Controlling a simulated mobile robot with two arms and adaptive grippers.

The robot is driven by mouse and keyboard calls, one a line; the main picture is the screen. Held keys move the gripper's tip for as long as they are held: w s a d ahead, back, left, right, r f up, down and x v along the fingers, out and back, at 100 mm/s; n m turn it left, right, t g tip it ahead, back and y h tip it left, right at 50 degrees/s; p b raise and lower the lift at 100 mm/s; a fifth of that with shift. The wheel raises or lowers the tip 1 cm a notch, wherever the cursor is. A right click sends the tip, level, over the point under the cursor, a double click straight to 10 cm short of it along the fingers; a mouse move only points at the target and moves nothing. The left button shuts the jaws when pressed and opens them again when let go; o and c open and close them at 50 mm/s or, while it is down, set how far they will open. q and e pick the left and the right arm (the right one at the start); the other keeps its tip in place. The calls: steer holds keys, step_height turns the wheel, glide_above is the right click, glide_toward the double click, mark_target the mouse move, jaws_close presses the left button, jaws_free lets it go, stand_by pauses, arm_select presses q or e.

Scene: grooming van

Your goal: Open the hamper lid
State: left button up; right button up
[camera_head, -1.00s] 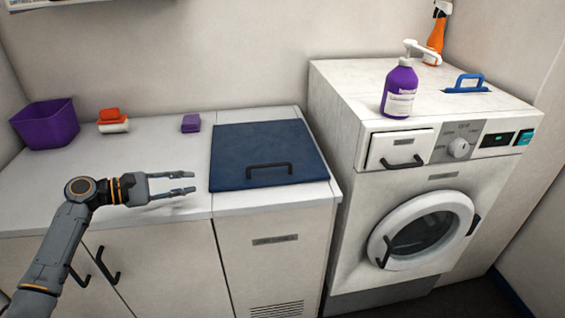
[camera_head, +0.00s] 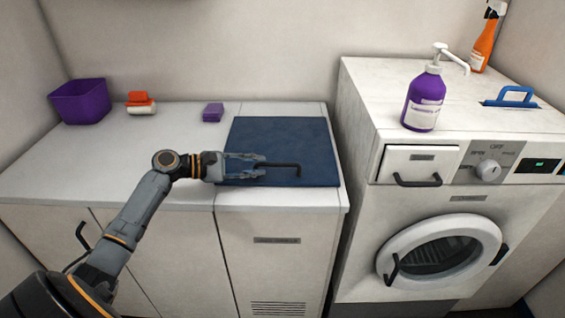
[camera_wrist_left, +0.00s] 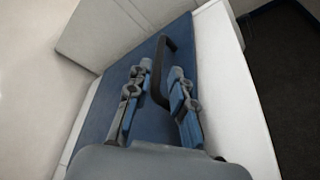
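The hamper lid (camera_head: 285,140) is a flat dark blue panel lying closed in the counter top, left of the washing machine. Its black bar handle (camera_head: 298,167) sits near the lid's front edge. My left gripper (camera_head: 262,166) is over the lid at the handle's left end, fingers pointing right. In the left wrist view the two fingers (camera_wrist_left: 157,100) are apart, with the handle (camera_wrist_left: 160,62) between them and reaching beyond the tips. Whether either finger touches the handle cannot be told. My right gripper is in neither view.
A purple bin (camera_head: 80,101), an orange and white brush (camera_head: 140,103) and a purple block (camera_head: 213,112) stand along the counter's back. The washing machine (camera_head: 400,240) rises to the right, with a purple pump bottle (camera_head: 424,100) and an orange spray bottle (camera_head: 486,40) on top.

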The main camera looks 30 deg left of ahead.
mark_target(275, 165)
arm_select(q)
steer(key=p+x, duration=0.1)
steer(key=x, duration=0.6)
steer(key=shift+w+d+f, duration=0.15)
steer(key=shift+w+d, duration=0.1)
steer(key=shift+d, duration=0.05)
jaws_close()
